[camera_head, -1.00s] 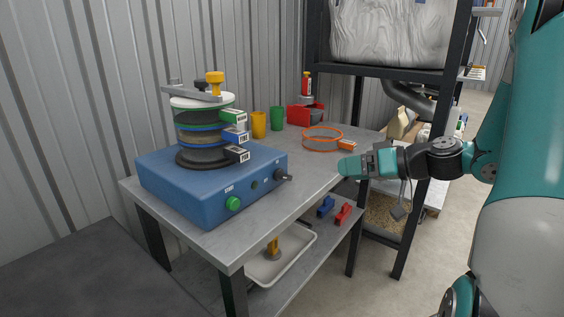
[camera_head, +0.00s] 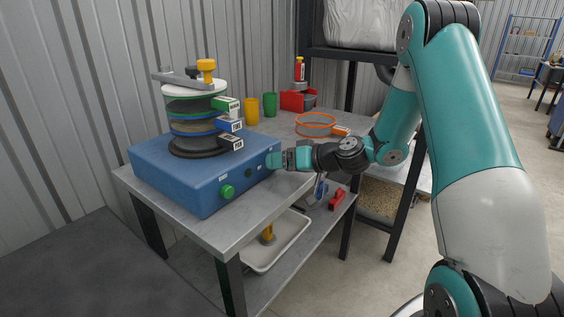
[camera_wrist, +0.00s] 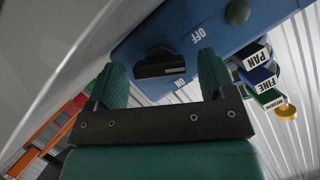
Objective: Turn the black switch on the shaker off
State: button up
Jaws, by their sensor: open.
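The blue shaker box (camera_head: 190,183) stands on the grey table with a stack of sieves (camera_head: 195,120) on top. In the wrist view the black switch (camera_wrist: 160,64) sits on its blue front between the labels OFF and ON. My gripper (camera_head: 271,161) is at the right end of that front and hides the switch in the head view. In the wrist view my gripper (camera_wrist: 161,76) is open, with one teal finger on each side of the switch. I cannot tell whether the fingers touch it.
A green START button (camera_head: 227,191) is left of the switch. Labelled tags stick out from the sieves. An orange ring sieve (camera_head: 316,122), a yellow cup (camera_head: 252,110) and a green cup (camera_head: 269,104) stand behind. A white tray (camera_head: 284,243) is on the lower shelf.

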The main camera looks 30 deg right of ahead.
jog(key=shift+w+a+f, duration=0.1)
jog(key=shift+w, duration=0.05)
jog(key=c, duration=0.9)
jog(key=shift+c, duration=0.2)
jog(key=shift+f+n+b, duration=0.1)
jog(key=shift+n+b, duration=0.2)
jog(key=shift+b, duration=0.25)
jog(key=n+h+b, duration=0.1)
jog(key=b, duration=0.2)
jog(key=shift+a+n+b, duration=0.15)
jog(key=shift+n+b, duration=0.15)
jog(key=shift+n, duration=0.1)
jog(key=n+t+h+b, duration=0.1)
jog(key=b, duration=0.2)
jog(key=shift+n+h, duration=0.3)
jog(key=shift+h, duration=0.1)
